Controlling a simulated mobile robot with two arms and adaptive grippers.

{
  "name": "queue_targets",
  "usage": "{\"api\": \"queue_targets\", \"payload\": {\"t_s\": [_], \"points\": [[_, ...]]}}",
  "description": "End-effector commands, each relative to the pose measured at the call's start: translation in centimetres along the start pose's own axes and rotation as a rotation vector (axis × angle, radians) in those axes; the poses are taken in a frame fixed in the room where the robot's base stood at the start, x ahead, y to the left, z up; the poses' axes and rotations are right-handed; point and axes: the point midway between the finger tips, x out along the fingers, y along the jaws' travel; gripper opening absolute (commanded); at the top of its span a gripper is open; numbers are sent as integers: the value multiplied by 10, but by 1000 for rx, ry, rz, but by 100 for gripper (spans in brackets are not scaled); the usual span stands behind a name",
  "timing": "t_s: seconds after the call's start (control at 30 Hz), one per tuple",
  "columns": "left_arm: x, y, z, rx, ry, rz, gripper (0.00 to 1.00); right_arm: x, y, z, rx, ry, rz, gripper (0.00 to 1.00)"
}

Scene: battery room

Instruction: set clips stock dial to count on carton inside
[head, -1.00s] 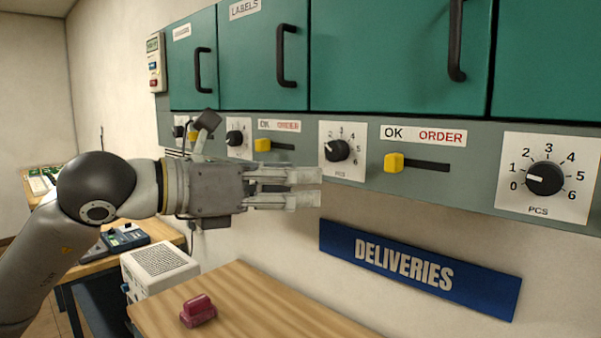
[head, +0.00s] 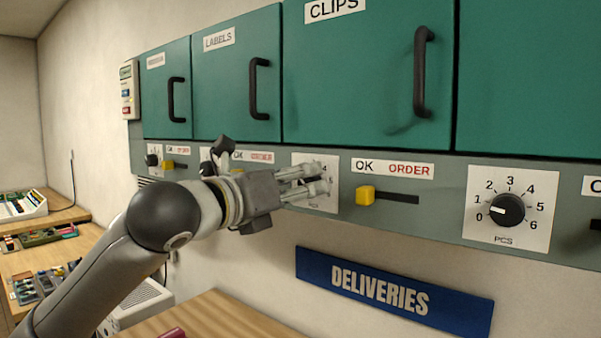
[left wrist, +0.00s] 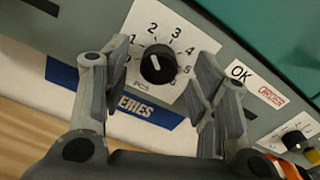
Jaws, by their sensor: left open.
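The CLIPS cabinet door (head: 370,75) is shut, so no carton shows. Below it, the clips dial plate (head: 331,204) is partly covered by my left gripper (head: 322,184), and its knob is hidden there. The left wrist view shows the black knob (left wrist: 157,64) on its white plate, between my two fingers and apart from them. A short white mark is on the knob; I cannot tell which number it points to. My left gripper is open and empty, pointing at the panel. My right gripper is not in view.
Right of the clips dial is a yellow slider knob (head: 365,195) under an OK/ORDER label. Another dial (head: 508,210) stands further right. A blue DELIVERIES sign (head: 393,297) hangs below the panel. A wooden table (head: 215,315) is below my left arm.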

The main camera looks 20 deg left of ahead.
Motion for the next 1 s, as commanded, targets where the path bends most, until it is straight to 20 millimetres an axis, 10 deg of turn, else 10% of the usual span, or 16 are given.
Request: {"api": "queue_targets", "payload": {"t_s": [0.43, 0.8, 1.0], "points": [[14, 0, -1, 1, -1, 0, 54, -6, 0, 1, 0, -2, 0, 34], [14, 0, 0, 1, 0, 0, 9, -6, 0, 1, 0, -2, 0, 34], [14, 1, -1, 14, 0, 0, 9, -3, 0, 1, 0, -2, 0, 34]]}}
